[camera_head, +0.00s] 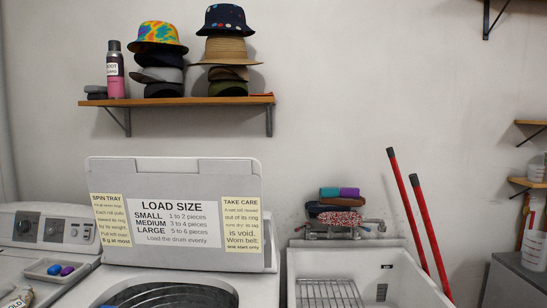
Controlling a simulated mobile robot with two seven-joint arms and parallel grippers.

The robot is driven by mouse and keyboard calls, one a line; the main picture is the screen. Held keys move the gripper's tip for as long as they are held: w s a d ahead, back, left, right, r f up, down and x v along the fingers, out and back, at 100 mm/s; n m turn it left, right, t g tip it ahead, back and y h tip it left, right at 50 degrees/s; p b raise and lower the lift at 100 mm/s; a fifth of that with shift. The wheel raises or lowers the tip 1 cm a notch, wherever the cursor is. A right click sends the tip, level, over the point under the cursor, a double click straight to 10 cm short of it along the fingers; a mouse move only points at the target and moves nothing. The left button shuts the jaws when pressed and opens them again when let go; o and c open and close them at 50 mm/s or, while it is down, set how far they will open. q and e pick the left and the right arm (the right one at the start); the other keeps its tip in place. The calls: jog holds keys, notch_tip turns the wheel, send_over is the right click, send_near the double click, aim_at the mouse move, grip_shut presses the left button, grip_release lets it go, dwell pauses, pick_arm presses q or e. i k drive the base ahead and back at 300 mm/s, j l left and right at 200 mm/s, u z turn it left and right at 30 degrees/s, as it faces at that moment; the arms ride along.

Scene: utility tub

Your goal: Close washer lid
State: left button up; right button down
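The washer lid (172,178) stands raised at the back of the white washer, nearly upright. Its inner face carries a "LOAD SIZE" sign (177,222) and two yellow notes. The washer's round drum opening (168,296) lies uncovered in front of the lid, cut off by the bottom edge of the view. Neither of my grippers shows in the head view.
A white utility tub (405,275) with a wire rack (330,293) stands right of the washer. Another appliance with knobs (40,228) and a small tray (62,269) is at the left. A wall shelf (180,100) with hats hangs above. Red poles (408,205) lean on the wall.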

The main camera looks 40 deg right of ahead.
aim_at(200, 213)
jog(key=k+l, duration=0.15)
jog(key=l, duration=0.2)
jog(key=k+l+u, duration=0.1)
jog(key=l, duration=0.2)
jog(key=k+l, duration=0.2)
jog(key=l+u, duration=0.2)
jog(key=l, duration=1)
